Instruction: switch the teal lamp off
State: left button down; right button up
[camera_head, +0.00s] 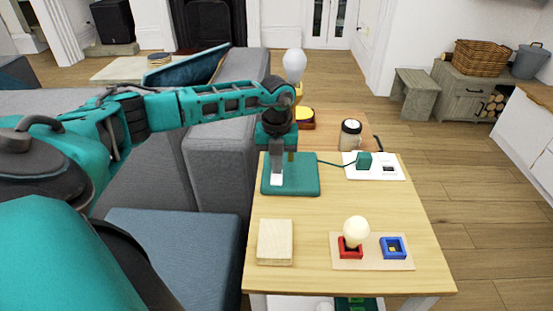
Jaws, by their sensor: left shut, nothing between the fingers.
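The teal lamp base (309,183) lies flat at the far left of the light wooden table. A dark cord runs right from it to a teal plug (364,160) on a white socket plate (396,173). A pale bulb (294,66) with a yellow collar shows above my left wrist; my arm hides what carries it, and I cannot tell whether it glows. My left gripper (277,178) points down over the left part of the teal base, shut and empty. I cannot tell whether it touches the base. The lamp's switch is not clearly visible. My right gripper is not in view.
A cream bulb (356,231) stands in a red holder (350,252), beside an empty blue holder (393,248). A wooden block (275,242) lies front left. A lidded jar (350,135) stands behind the table (330,212).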

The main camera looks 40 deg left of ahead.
pick_arm(q)
jog(key=shift+f, duration=0.25)
notch_tip(320, 180, up, 7)
jog(key=p, duration=0.6)
jog(key=shift+r, duration=0.1)
dwell(0.5)
